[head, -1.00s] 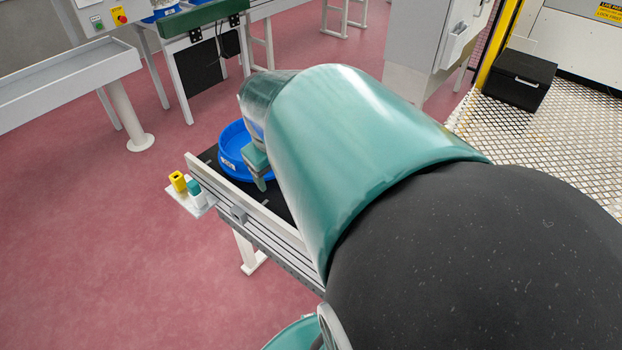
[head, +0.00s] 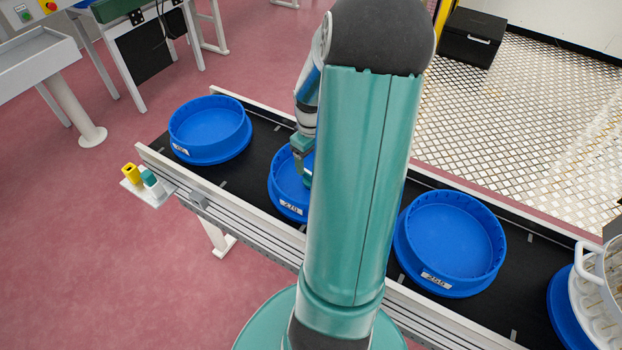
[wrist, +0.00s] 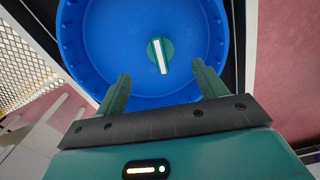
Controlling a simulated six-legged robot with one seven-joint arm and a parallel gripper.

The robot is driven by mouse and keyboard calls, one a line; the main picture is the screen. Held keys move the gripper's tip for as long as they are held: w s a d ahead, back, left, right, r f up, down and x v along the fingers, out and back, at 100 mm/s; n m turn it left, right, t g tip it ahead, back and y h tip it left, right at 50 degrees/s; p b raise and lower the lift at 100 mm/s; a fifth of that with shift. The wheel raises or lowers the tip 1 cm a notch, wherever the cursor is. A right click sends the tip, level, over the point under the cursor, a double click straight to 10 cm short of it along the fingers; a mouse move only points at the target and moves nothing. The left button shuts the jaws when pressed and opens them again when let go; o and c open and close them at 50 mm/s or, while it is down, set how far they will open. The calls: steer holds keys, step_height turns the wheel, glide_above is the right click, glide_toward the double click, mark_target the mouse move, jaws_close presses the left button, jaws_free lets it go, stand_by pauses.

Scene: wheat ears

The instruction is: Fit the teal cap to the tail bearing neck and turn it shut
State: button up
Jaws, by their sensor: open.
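A teal disc with a raised white bar across it, likely the teal cap (wrist: 154,50), lies on the floor of a blue round tray (wrist: 85,45) in the wrist view. My gripper (wrist: 160,78) is open and empty, with its two green fingers apart and the disc beyond them. In the head view my gripper (head: 302,166) is over the middle blue tray (head: 285,193), and my arm hides much of it. A small bracket (head: 150,193) on the conveyor's near side carries a teal-topped white piece (head: 150,181) and a yellow piece (head: 130,173). I cannot tell which part is the bearing neck.
Blue trays stand left (head: 210,128) and right (head: 450,245) on the black conveyor belt (head: 258,140). A metal rail (head: 240,217) runs along its near side. A white rack (head: 600,300) stands at the right edge. Red floor (head: 80,260) is clear at left.

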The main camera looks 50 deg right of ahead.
mark_target(310, 173)
step_height(310, 173, down, 7)
steer(key=shift+w+f, duration=0.1)
steer(key=shift+f, duration=0.05)
steer(key=c, duration=1.1)
steer(key=shift+r, duration=0.6)
steer(key=a+r, duration=1.1)
steer(key=a, duration=0.3)
steer(key=shift+w+r, duration=0.15)
steer(key=shift+r, duration=0.25)
